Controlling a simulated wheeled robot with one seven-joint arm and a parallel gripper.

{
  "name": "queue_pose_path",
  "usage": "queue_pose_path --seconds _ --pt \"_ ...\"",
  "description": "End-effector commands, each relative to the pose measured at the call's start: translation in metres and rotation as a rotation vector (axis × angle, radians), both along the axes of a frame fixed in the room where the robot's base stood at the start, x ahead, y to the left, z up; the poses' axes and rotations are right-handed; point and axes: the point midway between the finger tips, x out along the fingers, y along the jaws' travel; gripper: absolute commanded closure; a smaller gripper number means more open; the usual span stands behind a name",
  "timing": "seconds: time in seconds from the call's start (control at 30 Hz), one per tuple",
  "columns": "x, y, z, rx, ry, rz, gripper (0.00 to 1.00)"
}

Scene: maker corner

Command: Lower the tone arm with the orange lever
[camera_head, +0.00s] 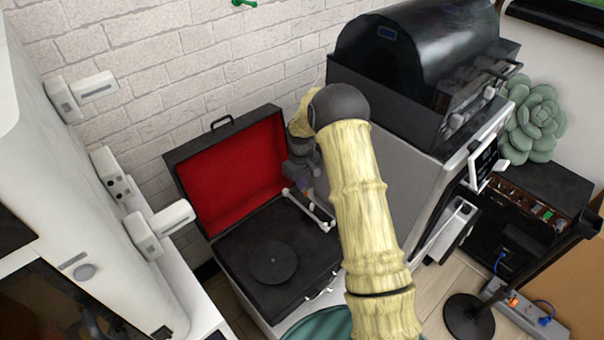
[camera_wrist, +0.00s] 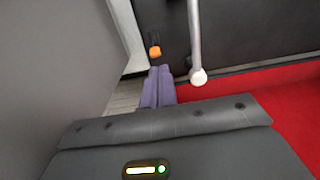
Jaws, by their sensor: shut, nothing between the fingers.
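The record player (camera_head: 240,250) stands open, its red-lined lid (camera_head: 232,175) raised against the brick wall side. The white tone arm (camera_head: 318,212) lies along the deck's right side; in the wrist view, its tube and round white end (camera_wrist: 195,40) show right of the fingers. The small orange lever (camera_wrist: 155,51) sits on the dark deck, just beyond the fingertips. My gripper (camera_wrist: 159,69) has its purple fingers shut together and empty, close to the lever; I cannot tell whether they touch. In the head view my gripper (camera_head: 296,188) is over the deck's back right, partly hidden by my arm.
A black disc (camera_head: 273,262) lies on the deck. A large grey machine with a black hood (camera_head: 415,60) stands close on the right. A white cabinet (camera_head: 85,215) with handles is on the left. The space above the deck's front left is clear.

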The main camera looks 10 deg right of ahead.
Motion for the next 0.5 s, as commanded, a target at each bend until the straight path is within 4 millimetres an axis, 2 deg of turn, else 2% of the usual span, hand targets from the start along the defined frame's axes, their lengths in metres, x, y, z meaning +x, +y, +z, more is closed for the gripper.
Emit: queue_pose_path --seconds 0.1,0.2,0.5 --pt "0.000 0.000 -0.018 0.000 0.001 0.001 1.00" --pt "0.000 0.000 -0.025 0.000 0.000 0.001 1.00" --pt "0.000 -0.001 -0.028 0.000 -0.001 -0.001 1.00"
